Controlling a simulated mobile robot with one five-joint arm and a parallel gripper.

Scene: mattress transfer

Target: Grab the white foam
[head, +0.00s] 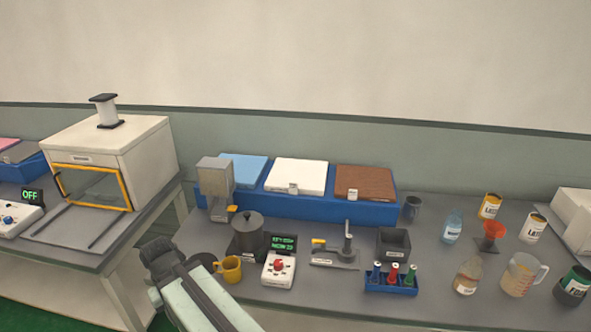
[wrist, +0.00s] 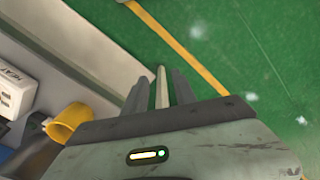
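The white foam (head: 297,176) is a flat white slab. It lies in the middle of a long blue tray (head: 330,211) at the back of the bench, between a blue slab (head: 243,168) and a brown slab (head: 364,181). A small tag is at its front edge. My gripper (head: 158,252) is at the front left of the bench, well short of the foam. In the wrist view my gripper (wrist: 160,85) shows dark finger bars with a pale bar between them, over green floor. Whether it is open is unclear. No foam shows in that view.
A grey dispenser (head: 215,187), black pot (head: 248,233), yellow mug (head: 229,269), control box (head: 279,270) and small press (head: 340,250) stand in front of the tray. A bottle rack (head: 391,280) is right. A white oven (head: 110,160) sits on the left table.

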